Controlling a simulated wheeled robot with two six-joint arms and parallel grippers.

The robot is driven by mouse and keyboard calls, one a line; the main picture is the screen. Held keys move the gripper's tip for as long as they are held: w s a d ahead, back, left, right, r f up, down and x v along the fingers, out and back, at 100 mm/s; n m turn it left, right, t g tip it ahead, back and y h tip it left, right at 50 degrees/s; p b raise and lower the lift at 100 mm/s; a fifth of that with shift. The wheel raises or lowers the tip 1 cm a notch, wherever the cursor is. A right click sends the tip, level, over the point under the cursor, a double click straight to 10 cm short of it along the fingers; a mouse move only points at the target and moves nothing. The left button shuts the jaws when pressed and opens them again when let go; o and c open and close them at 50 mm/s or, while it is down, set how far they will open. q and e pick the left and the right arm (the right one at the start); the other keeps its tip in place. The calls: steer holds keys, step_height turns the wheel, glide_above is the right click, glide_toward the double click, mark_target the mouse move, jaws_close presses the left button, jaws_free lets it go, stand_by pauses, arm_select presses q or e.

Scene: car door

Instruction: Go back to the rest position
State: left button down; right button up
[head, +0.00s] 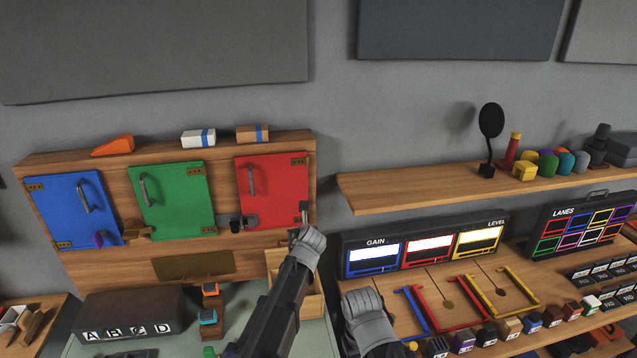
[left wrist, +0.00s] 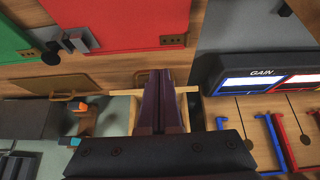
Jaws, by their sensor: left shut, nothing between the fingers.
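My left gripper (head: 304,212) is in front of the lower right corner of the red door (head: 272,188). In the left wrist view its two dark fingers (left wrist: 160,75) lie together with nothing between them, below the red door (left wrist: 115,25). The red door looks closed, with a latch (head: 243,223) at its lower left. My right gripper (head: 370,318) shows at the lower middle; its fingertips are not clear to see. The green door (head: 173,203) and blue door (head: 75,210) stand left of the red one.
A light wooden open box (head: 310,300) lies behind and below my left forearm. A dark box with letters (head: 130,312) stands at lower left. A GAIN/LEVEL panel (head: 350,243) and coloured brackets are at right, below a wall shelf (head: 400,188) with a microphone (head: 491,120).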

arm_select(q)
steer(key=s+d+f+n+g+b, duration=0.2)
steer(key=s+f+n, duration=0.3)
steer(key=s+n, duration=0.4)
steer(key=s+d+f+n+g+h+b, duration=0.1)
steer(key=s+f+n+g, duration=0.4)
steer(key=s+n, duration=0.5)
steer(key=s+d+f+n+g+h+b, duration=0.1)
steer(key=s+d+f+n+g+b, duration=0.2)
steer(key=s, duration=1.3)
step_height(320, 180, down, 4)
steer(key=d+n+g, duration=0.1)
steer(key=n, duration=0.5)
steer(key=shift+s+d+n, duration=0.15)
steer(key=shift+d+n, duration=0.1)
steer(key=shift+n, duration=0.05)
